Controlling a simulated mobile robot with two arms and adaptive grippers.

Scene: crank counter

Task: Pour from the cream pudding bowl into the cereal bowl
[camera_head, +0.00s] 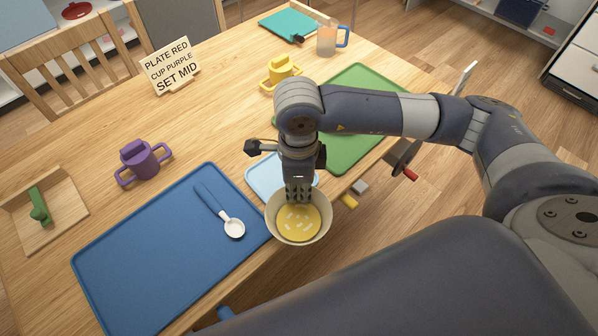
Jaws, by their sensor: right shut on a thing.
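A cream bowl (272,226) holds a yellow filling with several white bits on it. It is at the front edge of the table, in the middle of the head view, and looks upright. My right gripper (298,196) points down and is shut on the far rim of this bowl. I cannot tell whether the bowl touches anything below. No second bowl shows, so I see no separate cereal bowl. My left gripper is not in view.
A blue mat (150,250) with a white-tipped spoon (233,228) lies left of the bowl. A light blue board (262,176) and green mat (355,150) lie behind my right arm. A purple cup (143,160), yellow cup (281,70) and sign (170,66) stand farther back.

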